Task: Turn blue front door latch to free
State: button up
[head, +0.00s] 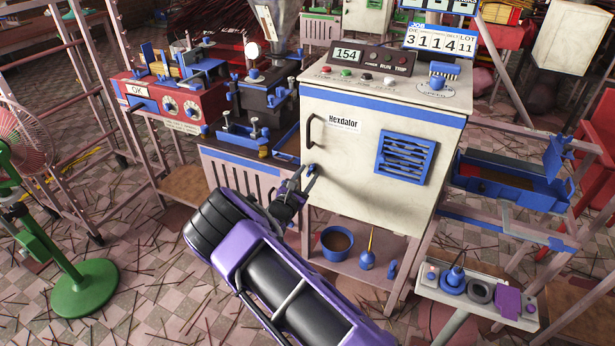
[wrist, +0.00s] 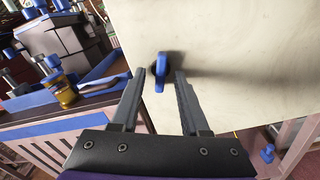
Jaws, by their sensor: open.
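The blue front door latch (head: 311,170) sits near the lower left edge of the white cabinet door (head: 352,180), below the black handle (head: 312,131). My gripper (head: 305,176) is at the door's left edge. In the wrist view my gripper (wrist: 165,74) is open, with one finger on each side of the latch tab. Whether a finger touches the latch, I cannot tell. Nothing is held.
A blue louvred vent (head: 405,157) is on the door's right half. A blue tray (head: 240,136) with clamps stands left of the cabinet. The door face around the latch is bare.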

jog(key=shift+w, duration=0.15)
grip_shut()
dwell(0.5)
jog(key=n, duration=0.6)
jog(key=shift+d+n, duration=0.15)
jog(key=shift+n, duration=0.25)
jog(key=n+p, duration=0.1)
jog(key=n, duration=0.4)
jog(key=shift+d+n, duration=0.1)
jog(key=shift+n, duration=0.2)
grip_release()
